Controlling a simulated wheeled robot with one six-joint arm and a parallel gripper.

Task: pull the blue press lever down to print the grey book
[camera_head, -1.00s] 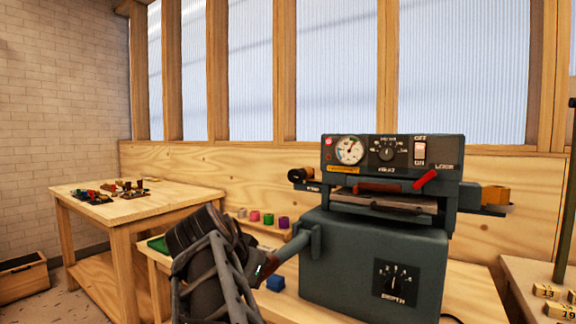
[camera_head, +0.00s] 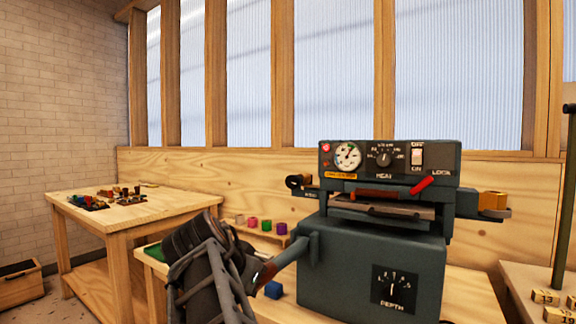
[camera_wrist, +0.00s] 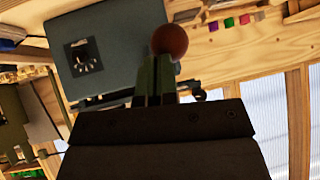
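The press (camera_head: 365,262) is a dark blue-grey machine standing on the bench. Its lever (camera_head: 290,256) slopes down and left from the press's left side. My gripper (camera_head: 256,278) is at the lever's lower end, where a reddish patch shows. In the wrist view a dark red ball knob (camera_wrist: 169,40) shows just past narrow greenish parts in front of my gripper. These parts overlap, so I cannot tell fingers from lever or whether the gripper grips it. A flat greyish piece (camera_head: 385,209) lies in the press opening; I cannot tell whether it is the grey book.
A side table (camera_head: 150,205) with small items is at the left. Another table with numbered blocks (camera_head: 545,296) is at the right.

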